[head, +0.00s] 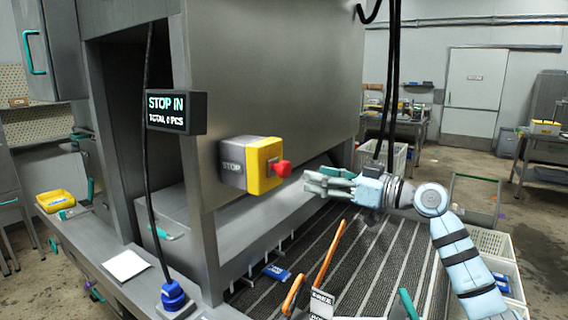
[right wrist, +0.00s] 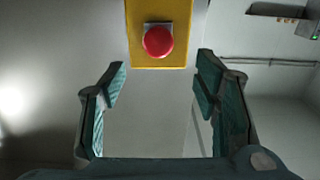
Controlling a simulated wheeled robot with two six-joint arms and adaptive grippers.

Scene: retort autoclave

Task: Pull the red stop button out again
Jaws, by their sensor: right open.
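The red stop button (head: 283,168) sits on a yellow-faced grey box (head: 252,164) marked STOP, fixed to the machine's steel side. My right gripper (head: 308,181) is open and empty, a short way right of the button and pointing at it. In the right wrist view the red button (right wrist: 158,41) shows on its yellow plate (right wrist: 160,10), above and between my two spread fingers (right wrist: 160,88), and they do not touch it. A small display (head: 176,111) left of the box reads STOP IN. My left gripper is not in view.
A slatted dark conveyor bed (head: 370,262) lies below my right arm, with an orange handle (head: 328,255) standing near it. White crates (head: 492,243) stand at the right. A black cable (head: 150,190) runs down at the left. Air around the button's front is free.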

